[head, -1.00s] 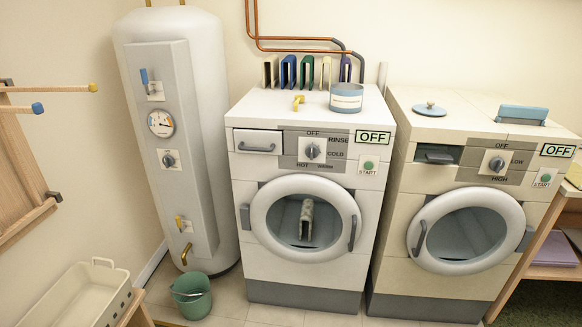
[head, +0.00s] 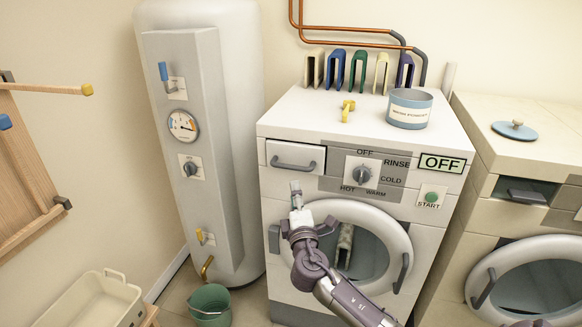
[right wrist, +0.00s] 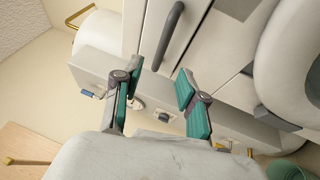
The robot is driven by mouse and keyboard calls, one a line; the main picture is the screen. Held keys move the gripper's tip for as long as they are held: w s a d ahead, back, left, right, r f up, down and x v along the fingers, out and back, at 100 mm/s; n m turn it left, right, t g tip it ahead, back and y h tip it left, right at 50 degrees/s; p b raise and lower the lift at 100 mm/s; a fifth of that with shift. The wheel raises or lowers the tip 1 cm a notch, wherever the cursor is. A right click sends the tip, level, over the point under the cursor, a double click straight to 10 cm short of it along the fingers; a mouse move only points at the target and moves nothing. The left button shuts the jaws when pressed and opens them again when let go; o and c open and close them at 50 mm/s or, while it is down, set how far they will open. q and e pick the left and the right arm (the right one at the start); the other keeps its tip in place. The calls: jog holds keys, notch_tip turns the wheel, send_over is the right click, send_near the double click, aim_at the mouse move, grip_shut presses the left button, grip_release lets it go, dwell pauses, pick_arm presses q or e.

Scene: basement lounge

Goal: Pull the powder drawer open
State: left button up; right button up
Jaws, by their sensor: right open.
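The powder drawer (head: 278,152) is the white panel with a dark bar handle (head: 293,165) at the upper left of the left washer's front. It looks shut, flush with the front. My right gripper (head: 297,190) is just below the handle in the head view, in front of the washer, pointing up in the picture. In the right wrist view the gripper (right wrist: 160,86) is open, its green-padded fingers apart with nothing between them. The dark handle (right wrist: 170,38) lies beyond the fingertips, apart from them. My left gripper is not in view.
The washer's round door (head: 400,222) is right behind my right arm. A blue tub (head: 409,108) and a yellow piece (head: 347,110) stand on the washer top. A boiler (head: 160,110) with a green bucket (head: 209,306) below is on the left. A second machine (head: 540,155) stands right.

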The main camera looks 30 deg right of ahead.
aim_at(291, 168)
jog(key=p+x, duration=0.1)
jog(key=x, duration=1)
jog(key=shift+w+d+f, duration=0.1)
jog(key=shift+f, duration=0.05)
grip_shut()
